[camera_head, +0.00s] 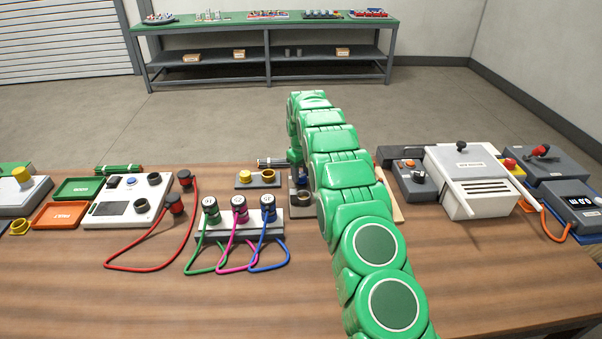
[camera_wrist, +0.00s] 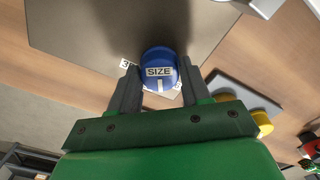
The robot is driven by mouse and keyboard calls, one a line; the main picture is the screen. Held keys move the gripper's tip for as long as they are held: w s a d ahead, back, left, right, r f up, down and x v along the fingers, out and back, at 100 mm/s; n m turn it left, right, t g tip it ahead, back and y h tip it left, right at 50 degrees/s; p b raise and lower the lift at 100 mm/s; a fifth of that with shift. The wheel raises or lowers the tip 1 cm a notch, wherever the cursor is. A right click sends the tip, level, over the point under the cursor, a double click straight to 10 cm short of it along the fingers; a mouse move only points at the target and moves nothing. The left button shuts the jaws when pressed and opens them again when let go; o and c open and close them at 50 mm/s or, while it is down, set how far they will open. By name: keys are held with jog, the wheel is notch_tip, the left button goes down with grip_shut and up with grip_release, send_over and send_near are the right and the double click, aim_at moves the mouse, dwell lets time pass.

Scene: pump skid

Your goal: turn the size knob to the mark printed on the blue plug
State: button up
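The blue size knob (camera_wrist: 160,64) shows in the wrist view, with a "SIZE" label and a white pointer line toward the bottom of the picture. A scale mark that looks like "3" (camera_wrist: 125,63) shows left of it; other marks are hidden. My gripper (camera_wrist: 158,82) has one finger on each side of the knob, very close to it; I cannot tell whether they touch it. The blue plug (camera_head: 268,203) stands upright at the right of a row of three in the head view; its print is too small to read. My arm hides the knob in the head view.
Green (camera_head: 210,208) and magenta (camera_head: 239,207) plugs stand beside the blue one, cables looping forward. A meter panel (camera_head: 118,203) is left; a white machine (camera_head: 474,180) is right.

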jog(key=c, duration=0.6)
jog(key=shift+o, duration=0.2)
jog(key=shift+m, duration=0.4)
jog(key=m, duration=0.5)
jog(key=shift+m, duration=0.3)
jog(key=m, duration=1.1)
jog(key=shift+m, duration=0.3)
jog(key=o, duration=1.1)
jog(key=shift+c, duration=0.2)
